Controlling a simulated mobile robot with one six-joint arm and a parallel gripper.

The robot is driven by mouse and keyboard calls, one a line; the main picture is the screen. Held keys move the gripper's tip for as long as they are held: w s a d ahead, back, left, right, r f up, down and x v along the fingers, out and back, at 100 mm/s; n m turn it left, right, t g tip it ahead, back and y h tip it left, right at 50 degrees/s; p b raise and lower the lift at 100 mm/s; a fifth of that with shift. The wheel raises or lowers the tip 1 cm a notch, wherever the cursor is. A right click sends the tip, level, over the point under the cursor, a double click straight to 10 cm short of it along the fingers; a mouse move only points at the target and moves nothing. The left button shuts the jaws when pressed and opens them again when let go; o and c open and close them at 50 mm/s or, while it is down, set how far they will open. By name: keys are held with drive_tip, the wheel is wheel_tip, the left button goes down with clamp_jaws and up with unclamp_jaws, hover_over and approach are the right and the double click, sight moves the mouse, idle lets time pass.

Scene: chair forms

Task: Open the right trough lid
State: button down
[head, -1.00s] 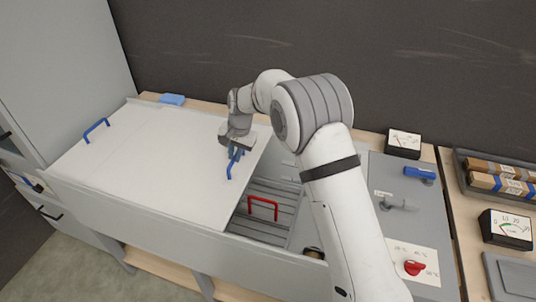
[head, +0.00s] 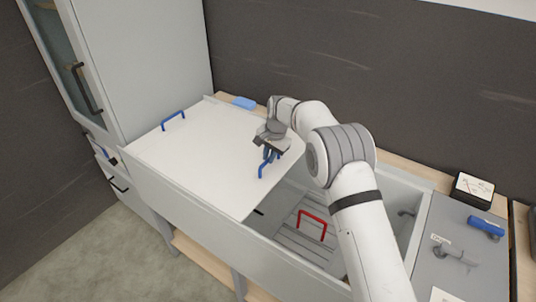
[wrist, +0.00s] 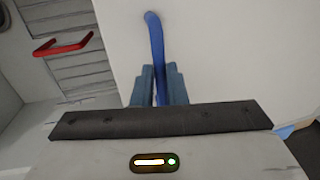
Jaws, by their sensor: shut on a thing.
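The right trough lid (head: 235,195) is a flat white panel with a blue handle (head: 263,171) near its right end. My gripper (head: 269,154) is over that handle, with its fingers closed around it. In the wrist view, my gripper's fingers (wrist: 159,88) pinch the blue handle (wrist: 155,38) from both sides above the white lid (wrist: 220,50). Another blue handle (head: 173,120) stands at the far left on white panel; the seam between the lids is not clear. The trough's right part (head: 290,243) is uncovered, showing a grey slatted floor.
A red handle (head: 312,224) stands inside the open trough; it also shows in the wrist view (wrist: 62,45). A tall grey cabinet (head: 150,50) borders the left. A blue block (head: 244,103) lies on the rear ledge. A meter (head: 472,190) stands at right.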

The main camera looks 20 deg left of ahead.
drive_tip(key=c, duration=1.5)
unclamp_jaws()
drive_tip(key=shift+w+d, duration=0.1)
drive_tip(key=shift+w, duration=0.1)
drive_tip(key=shift+o, duration=0.2)
wheel_tip(320, 180, up, 8)
drive_tip(key=d+b, duration=0.1)
drive_tip(key=shift+s+d+f+b, duration=0.15)
drive_tip(key=shift+d+b, duration=0.1)
drive_tip(key=shift+b, duration=0.05)
